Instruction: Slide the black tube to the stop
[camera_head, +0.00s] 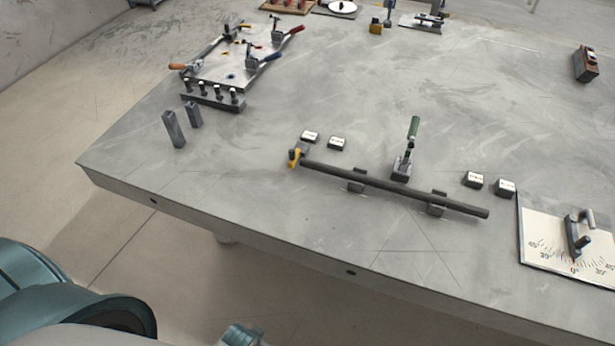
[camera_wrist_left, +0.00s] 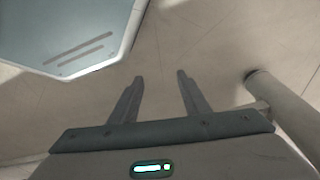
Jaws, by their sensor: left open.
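The black tube (camera_head: 395,188) lies across two low grey supports (camera_head: 357,181) on the table in the head view. Its left end is close to a stop with a yellow part (camera_head: 295,157); I cannot tell whether they touch. A toggle clamp with a green handle (camera_head: 413,128) stands behind the tube, its handle upright. My left gripper (camera_wrist_left: 160,75) is open and empty in the left wrist view, over bare floor and away from the tube. My right gripper is not identifiable in either view.
Small labelled blocks (camera_head: 473,180) stand behind the tube. An angle dial plate (camera_head: 565,240) is at the right, two grey posts (camera_head: 174,129) at the left, and a fixture plate with clamps (camera_head: 232,65) at the back left. Table in front of the tube is clear.

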